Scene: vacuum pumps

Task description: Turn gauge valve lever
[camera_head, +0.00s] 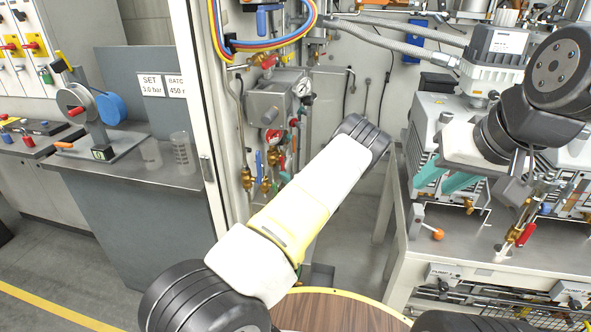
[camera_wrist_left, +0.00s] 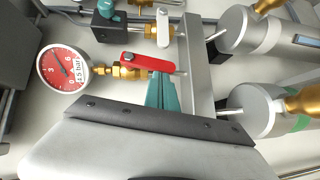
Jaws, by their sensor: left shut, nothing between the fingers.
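In the left wrist view, a round red-faced gauge (camera_wrist_left: 62,66) sits at the left. A brass fitting (camera_wrist_left: 122,72) joins it to a small valve with a red lever (camera_wrist_left: 148,62). The lever lies nearly along the line of the fitting. My left gripper (camera_wrist_left: 161,82) has its teal fingers together and empty. Their tips are at the lever's lower edge, near its right end; I cannot tell whether they touch. In the head view my white and yellow arm is large in the middle, and I cannot make out the left gripper. My right gripper (camera_head: 445,180) has its teal fingers apart and empty.
The left wrist view shows a white lever (camera_wrist_left: 163,27) above the red one, a grey rail (camera_wrist_left: 197,75) beside it and grey cylinders (camera_wrist_left: 252,110) at right. In the head view, a grey pump (camera_head: 433,108) stands near my right gripper, and a bench (camera_head: 180,180) stands at left.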

